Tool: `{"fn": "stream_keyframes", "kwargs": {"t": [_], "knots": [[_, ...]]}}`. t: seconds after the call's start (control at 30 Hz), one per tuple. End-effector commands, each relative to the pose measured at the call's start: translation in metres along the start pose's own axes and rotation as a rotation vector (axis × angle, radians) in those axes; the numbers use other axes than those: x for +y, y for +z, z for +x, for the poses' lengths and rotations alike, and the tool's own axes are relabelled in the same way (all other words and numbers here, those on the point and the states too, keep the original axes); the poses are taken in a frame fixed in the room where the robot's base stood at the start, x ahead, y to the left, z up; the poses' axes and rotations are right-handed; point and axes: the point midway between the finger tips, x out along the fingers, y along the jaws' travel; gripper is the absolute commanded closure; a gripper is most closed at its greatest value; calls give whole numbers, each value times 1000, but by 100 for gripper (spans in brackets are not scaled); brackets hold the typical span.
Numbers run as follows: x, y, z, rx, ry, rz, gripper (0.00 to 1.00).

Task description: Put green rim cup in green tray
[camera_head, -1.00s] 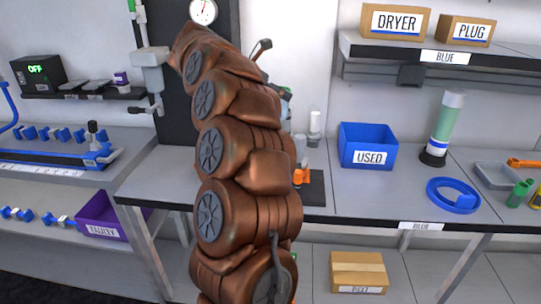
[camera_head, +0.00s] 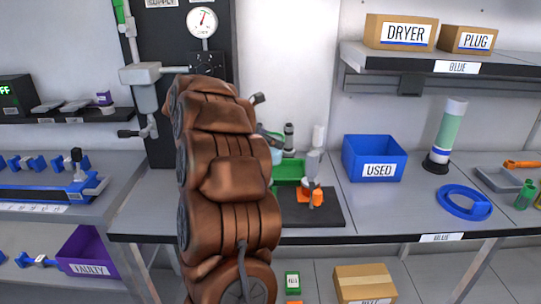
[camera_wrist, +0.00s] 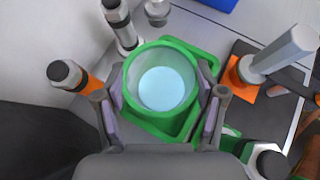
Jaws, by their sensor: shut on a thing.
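The green rim cup (camera_wrist: 162,85) sits between the two fingers of my gripper (camera_wrist: 161,92), which is shut on it from both sides. The cup shows from above, with a pale blue inside. The green tray (camera_wrist: 205,55) shows below and around the cup in the wrist view. I cannot tell whether the cup's base touches the tray. In the head view the green tray (camera_head: 290,172) stands on the bench just right of my arm, partly hidden by it. My gripper and the cup are mostly hidden behind my arm there.
A dark mat (camera_head: 322,212) with an orange-based device (camera_head: 312,188) lies right of the tray. A blue USED bin (camera_head: 374,158) and a blue ring (camera_head: 464,203) are farther right.

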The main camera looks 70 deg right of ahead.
Motion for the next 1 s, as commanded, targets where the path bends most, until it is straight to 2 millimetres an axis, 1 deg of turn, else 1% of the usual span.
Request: {"fn": "stream_keyframes", "kwargs": {"t": [0.17,0.3,0.43,0.97,1.0], "knots": [[1,-10,7,-2,2,-2,69],[-1,-27,19,-2,-3,-6,69],[1,-37,26,-2,1,-4,69],[1,-43,29,-1,3,-1,69],[1,-42,28,-1,3,-2,27]]}}
